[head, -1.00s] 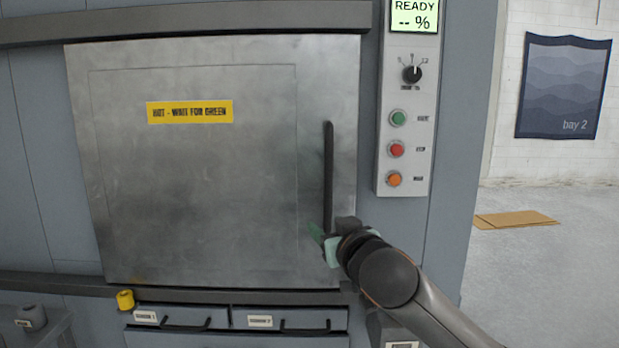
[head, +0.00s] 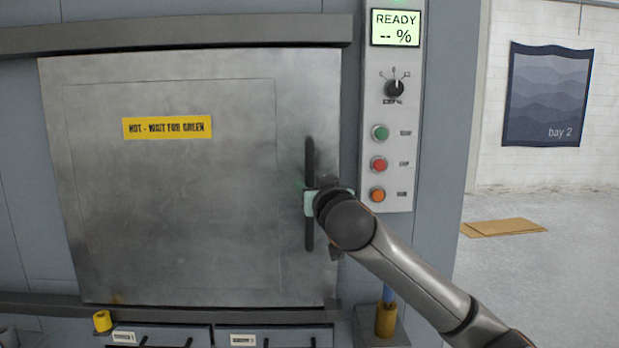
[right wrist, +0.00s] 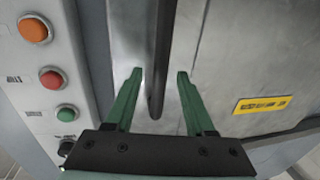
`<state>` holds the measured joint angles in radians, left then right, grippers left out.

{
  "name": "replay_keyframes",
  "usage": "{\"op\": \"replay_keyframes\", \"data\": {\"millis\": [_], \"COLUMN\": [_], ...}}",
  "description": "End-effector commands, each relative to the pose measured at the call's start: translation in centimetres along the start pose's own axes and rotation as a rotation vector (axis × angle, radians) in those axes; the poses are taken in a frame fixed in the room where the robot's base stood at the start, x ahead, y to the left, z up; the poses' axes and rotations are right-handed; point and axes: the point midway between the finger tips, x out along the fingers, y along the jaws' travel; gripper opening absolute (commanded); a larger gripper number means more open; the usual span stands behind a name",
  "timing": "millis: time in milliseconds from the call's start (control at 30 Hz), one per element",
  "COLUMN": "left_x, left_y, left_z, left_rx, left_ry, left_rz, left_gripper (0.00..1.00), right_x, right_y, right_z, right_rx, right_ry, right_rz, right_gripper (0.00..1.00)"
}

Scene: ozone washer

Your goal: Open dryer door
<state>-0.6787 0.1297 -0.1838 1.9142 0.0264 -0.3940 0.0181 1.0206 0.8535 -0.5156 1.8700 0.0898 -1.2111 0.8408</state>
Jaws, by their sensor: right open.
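The dryer door (head: 180,215) is a large square steel door, flush in its frame and shut. Its dark vertical bar handle (head: 309,160) runs near the door's right edge. My right gripper (head: 308,202) is at the lower half of the handle and hides part of it. In the right wrist view the two green fingers of my right gripper (right wrist: 158,75) are apart, with the handle (right wrist: 158,60) between them and a gap on both sides. My left gripper is not in view.
A control panel (head: 390,150) with a READY display, knob and green, red and orange buttons stands right of the door. A yellow label (head: 167,128) is on the door. Drawers (head: 270,338) and a ledge (head: 170,312) lie below. Open floor (head: 540,270) is at right.

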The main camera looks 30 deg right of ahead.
Motion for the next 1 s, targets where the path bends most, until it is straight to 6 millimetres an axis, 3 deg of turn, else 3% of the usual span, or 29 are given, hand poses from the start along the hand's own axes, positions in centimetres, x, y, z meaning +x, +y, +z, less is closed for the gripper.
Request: {"op": "replay_keyframes", "data": {"millis": [233, 633, 1000], "left_x": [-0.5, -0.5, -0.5], "left_y": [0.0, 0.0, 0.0], "left_z": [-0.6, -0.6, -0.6], "left_rx": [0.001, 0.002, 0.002], "left_ry": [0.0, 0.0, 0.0], "left_rz": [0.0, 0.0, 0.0], "left_gripper": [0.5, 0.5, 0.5], "right_x": [2.6, 3.1, 3.1], "right_y": [0.0, -0.1, -0.1], "right_z": [0.0, 0.1, 0.1], "right_rx": [0.001, 0.0, 0.0], "right_ry": [-0.002, 0.0, -0.001], "right_rz": [0.0, -0.001, -0.001], "right_gripper": [0.55, 0.53, 0.12]}}
